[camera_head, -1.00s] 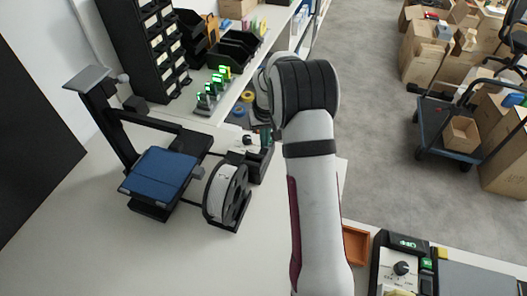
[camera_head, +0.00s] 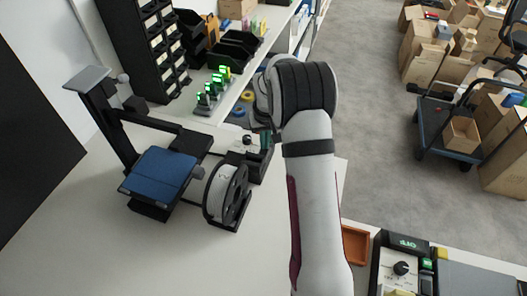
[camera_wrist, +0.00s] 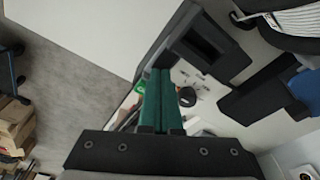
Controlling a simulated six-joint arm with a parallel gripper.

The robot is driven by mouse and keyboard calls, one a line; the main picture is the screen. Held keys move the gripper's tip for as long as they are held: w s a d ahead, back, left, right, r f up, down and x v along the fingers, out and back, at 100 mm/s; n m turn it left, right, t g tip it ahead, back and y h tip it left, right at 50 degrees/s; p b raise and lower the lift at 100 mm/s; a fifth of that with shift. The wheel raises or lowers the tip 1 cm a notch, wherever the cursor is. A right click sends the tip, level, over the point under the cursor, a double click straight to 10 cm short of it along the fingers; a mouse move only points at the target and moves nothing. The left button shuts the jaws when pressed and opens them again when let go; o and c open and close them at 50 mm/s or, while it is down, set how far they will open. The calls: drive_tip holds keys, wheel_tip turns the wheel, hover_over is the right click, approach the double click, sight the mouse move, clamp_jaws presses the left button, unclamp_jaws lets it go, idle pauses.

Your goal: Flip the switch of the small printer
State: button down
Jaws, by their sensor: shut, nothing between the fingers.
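The small printer (camera_head: 160,172) stands on the white table at the left of the head view, with a blue bed and a dark upright frame. Beside it, behind the white spool (camera_head: 226,190), is a control box with a white panel and a round knob (camera_head: 247,140). In the wrist view my gripper (camera_wrist: 160,74) shows as two green fingers shut together, empty. The fingertips are just left of a dark knob (camera_wrist: 187,96) on a white panel. I cannot tell whether they touch it. In the head view my gripper is mostly hidden behind my arm.
Another control box with a knob (camera_head: 401,268) and a green display stands at the lower right, next to an orange tray (camera_head: 355,246). A shelf with black bins (camera_head: 232,52) is behind. The front left of the table (camera_head: 80,240) is clear.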

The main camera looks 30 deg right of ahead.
drive_tip(key=shift+f, duration=0.45)
drive_tip(key=shift+r, duration=3.55)
drive_tip(key=s+a+r, duration=0.7)
drive_tip(key=s+a, duration=0.1)
drive_tip(key=s+a+m+g+y, duration=0.1)
drive_tip(key=s+a, duration=0.4)
drive_tip(key=s, duration=0.8)
drive_tip(key=s+a+m+g+y, duration=0.1)
drive_tip(key=s+a, duration=0.5)
drive_tip(key=s, duration=0.7)
drive_tip(key=shift+s+r+m, duration=0.2)
drive_tip(key=shift+r+m, duration=0.1)
drive_tip(key=shift+r, duration=0.05)
